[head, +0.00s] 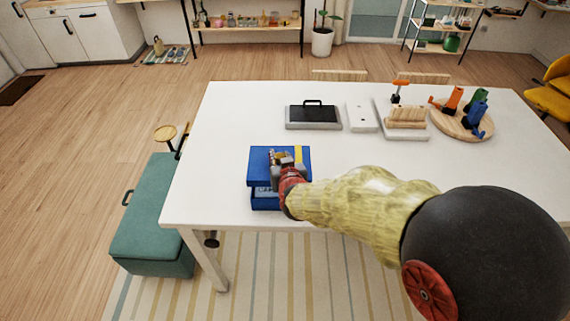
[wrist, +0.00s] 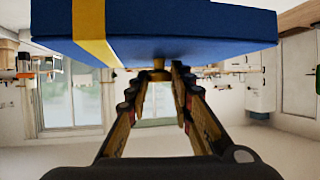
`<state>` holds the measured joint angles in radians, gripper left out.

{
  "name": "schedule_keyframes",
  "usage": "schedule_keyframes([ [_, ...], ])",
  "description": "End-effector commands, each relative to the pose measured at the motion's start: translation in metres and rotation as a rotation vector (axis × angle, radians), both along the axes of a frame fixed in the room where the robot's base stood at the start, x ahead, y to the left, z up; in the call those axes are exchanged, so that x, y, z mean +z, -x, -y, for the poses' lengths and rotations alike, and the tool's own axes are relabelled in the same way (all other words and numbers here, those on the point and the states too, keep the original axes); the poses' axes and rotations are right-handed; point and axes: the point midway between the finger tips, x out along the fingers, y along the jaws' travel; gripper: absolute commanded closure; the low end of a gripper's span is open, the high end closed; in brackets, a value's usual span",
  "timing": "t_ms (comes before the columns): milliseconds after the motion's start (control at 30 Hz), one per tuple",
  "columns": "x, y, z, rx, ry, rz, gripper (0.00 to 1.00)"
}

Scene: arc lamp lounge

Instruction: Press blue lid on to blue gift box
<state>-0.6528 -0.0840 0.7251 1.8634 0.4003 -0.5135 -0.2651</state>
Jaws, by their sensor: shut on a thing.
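The blue lid (head: 262,160), with a yellow band, is at the front left of the white table. The blue gift box (head: 264,203) shows below the lid's near edge, with a dark gap between them. The rest of the box is hidden by the lid and my arm. My gripper (head: 283,168) is over the lid. In the wrist view, my gripper (wrist: 158,80) is shut on a small brass knob (wrist: 157,74) at the face of the blue lid (wrist: 190,32). Whether lid and box touch cannot be told.
The white table (head: 225,125) also bears a grey tray with a dark top (head: 313,116), a white plate (head: 361,118), a tray with wooden pieces (head: 405,120) and a round board (head: 452,124) with coloured figures. A teal bench (head: 150,215) stands left. The table's left part is clear.

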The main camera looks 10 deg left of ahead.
Motion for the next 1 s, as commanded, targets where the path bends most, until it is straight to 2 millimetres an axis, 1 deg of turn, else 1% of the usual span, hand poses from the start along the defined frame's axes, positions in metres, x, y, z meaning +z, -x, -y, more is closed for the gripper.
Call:
schedule_keyframes([
  [367,-0.001,0.001,0.0,-0.002,-0.002,-0.006,1.0],
  [533,-0.007,0.001,0.0,-0.003,-0.002,-0.005,1.0],
  [667,-0.016,0.001,0.0,-0.003,-0.002,-0.005,1.0],
  [1000,-0.046,0.001,0.0,-0.004,-0.002,-0.007,1.0],
])
